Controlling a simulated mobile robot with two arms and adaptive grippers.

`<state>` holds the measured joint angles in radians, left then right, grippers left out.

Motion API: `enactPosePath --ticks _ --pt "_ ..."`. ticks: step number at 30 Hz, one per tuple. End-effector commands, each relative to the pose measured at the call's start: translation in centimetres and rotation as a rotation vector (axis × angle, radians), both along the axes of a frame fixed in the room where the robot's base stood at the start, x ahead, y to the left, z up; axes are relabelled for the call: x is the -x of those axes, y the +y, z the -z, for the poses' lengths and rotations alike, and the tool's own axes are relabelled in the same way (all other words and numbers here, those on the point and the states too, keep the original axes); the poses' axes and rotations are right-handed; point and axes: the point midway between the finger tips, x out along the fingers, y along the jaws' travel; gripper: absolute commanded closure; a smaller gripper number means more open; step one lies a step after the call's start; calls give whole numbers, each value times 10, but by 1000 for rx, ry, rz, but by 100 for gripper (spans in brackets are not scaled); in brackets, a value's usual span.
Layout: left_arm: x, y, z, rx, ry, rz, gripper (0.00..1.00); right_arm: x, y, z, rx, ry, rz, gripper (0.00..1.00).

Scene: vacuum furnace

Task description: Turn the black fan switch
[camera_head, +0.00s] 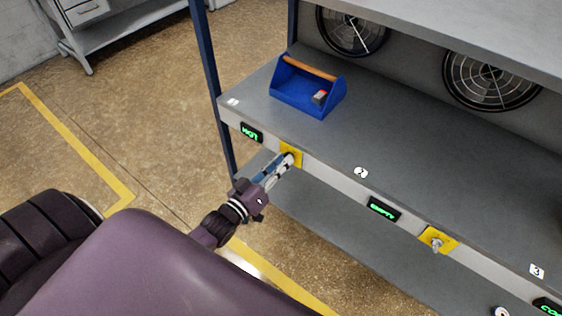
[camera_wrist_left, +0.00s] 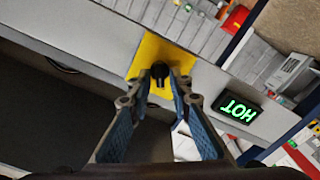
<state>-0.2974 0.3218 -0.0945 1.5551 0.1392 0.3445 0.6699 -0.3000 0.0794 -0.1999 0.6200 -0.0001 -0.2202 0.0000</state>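The black fan switch (camera_wrist_left: 159,71) sits on a yellow plate (camera_wrist_left: 150,52) on the shelf's front edge, beside the green HOT display. In the head view the yellow plate (camera_head: 291,153) is partly covered by my gripper. My left gripper (camera_head: 287,161) reaches up to this plate. In the left wrist view my left gripper (camera_wrist_left: 161,84) has its two fingers apart, one on each side of the black switch. I cannot tell whether the fingertips touch it. My right gripper is not in view.
A blue tool carrier (camera_head: 300,98) with a wooden handle stands on the grey shelf (camera_head: 420,150). A HOT display (camera_head: 251,133) and an EMPTY display (camera_head: 383,209) are on the front edge. Another yellow plate with a metal switch (camera_head: 437,241) is further right. Two fans (camera_head: 492,82) are behind.

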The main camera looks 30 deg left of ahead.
Motion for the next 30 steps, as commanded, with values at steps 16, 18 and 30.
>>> enactPosePath --ticks 16,18,30 --pt "0 0 0 -25 -4 0 100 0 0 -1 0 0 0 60" --pt "0 0 0 -46 -7 0 100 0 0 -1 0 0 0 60" --pt "0 -1 -1 -333 -48 -1 100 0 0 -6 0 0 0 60"
